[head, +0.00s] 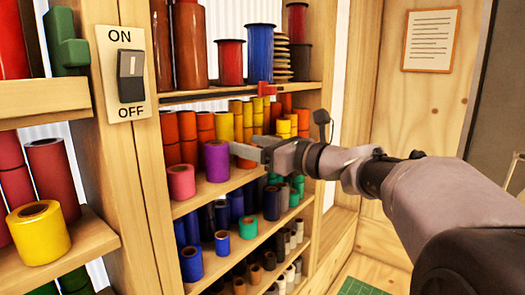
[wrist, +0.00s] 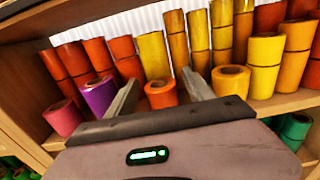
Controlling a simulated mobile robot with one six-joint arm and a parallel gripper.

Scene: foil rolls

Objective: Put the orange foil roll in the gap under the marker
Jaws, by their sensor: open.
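An orange foil roll (wrist: 161,94) stands upright near the front of the middle shelf in the wrist view. My gripper (wrist: 160,80) is open, with one finger on each side of this roll; I cannot tell whether they touch it. In the head view my gripper (head: 239,156) reaches in at that shelf, right of a purple roll (head: 216,161), and the orange roll is not clearly visible there. A red marker (head: 264,89) sits on the edge of the shelf above. The space under the marker is partly hidden behind rolls and my arm.
A purple roll (wrist: 98,96) and a pink roll (wrist: 62,117) stand left of my fingers. A yellow-orange roll (wrist: 230,81) stands close on the right. Stacked orange and yellow rolls (wrist: 153,54) line the back. A wooden post (head: 137,180) borders the shelves at left.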

